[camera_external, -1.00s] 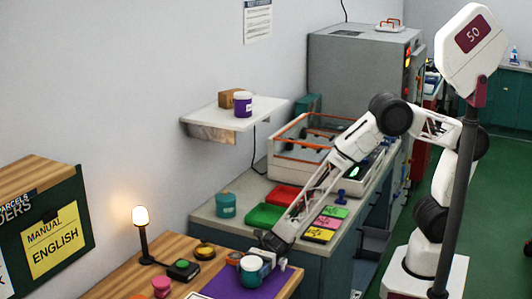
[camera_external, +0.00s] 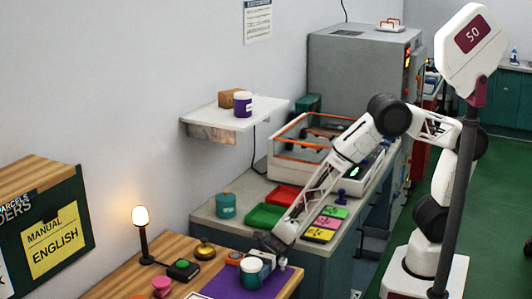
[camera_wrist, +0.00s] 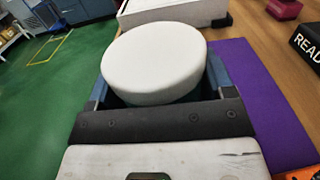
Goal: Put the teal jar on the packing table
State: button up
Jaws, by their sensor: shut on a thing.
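A jar with a white lid and a teal body (camera_external: 251,279) is upright over the purple mat (camera_external: 228,288) on the wooden table (camera_external: 128,277). My gripper (camera_external: 262,264) is shut on it from the right side. In the wrist view the round white lid (camera_wrist: 155,62) fills the middle, between the bluish fingers of my gripper (camera_wrist: 158,98); the jar's body is mostly hidden. I cannot tell whether its base touches the mat. Another teal jar (camera_external: 226,206), with a teal lid, stands on the grey bench behind.
A lit lamp (camera_external: 141,228), a green-button box (camera_external: 183,269), a brass bell (camera_external: 204,249) and pink pieces (camera_external: 161,286) stand on the wooden table left of the mat. Green (camera_external: 265,216) and red trays (camera_external: 284,195) lie on the bench. A wall shelf (camera_external: 222,119) hangs above.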

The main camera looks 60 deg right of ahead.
jog(key=shift+f, duration=0.1)
jog(key=o, duration=1.1)
jog(key=shift+r, duration=0.2)
jog(key=shift+r, duration=3.55)
jog(key=shift+w+a+r, duration=0.35)
jog(key=shift+w+r, duration=0.25)
jog(key=shift+r, duration=0.15)
jog(key=w+a+r+m+t, duration=0.1)
jog(key=w+r+t, duration=0.1)
jog(key=w+r, duration=0.2)
jog(key=w+a+r+m+t+h, duration=0.1)
jog(key=w+r+m+t, duration=0.1)
jog(key=r, duration=0.7)
jog(key=w+a+r+m+t, duration=0.1)
jog(key=w+r+t, duration=0.2)
jog(key=w+r, duration=0.2)
jog(key=shift+w+a+r+m+h, duration=0.15)
jog(key=shift+w+r+m+h, duration=0.2)
jog(key=shift+r, duration=0.85)
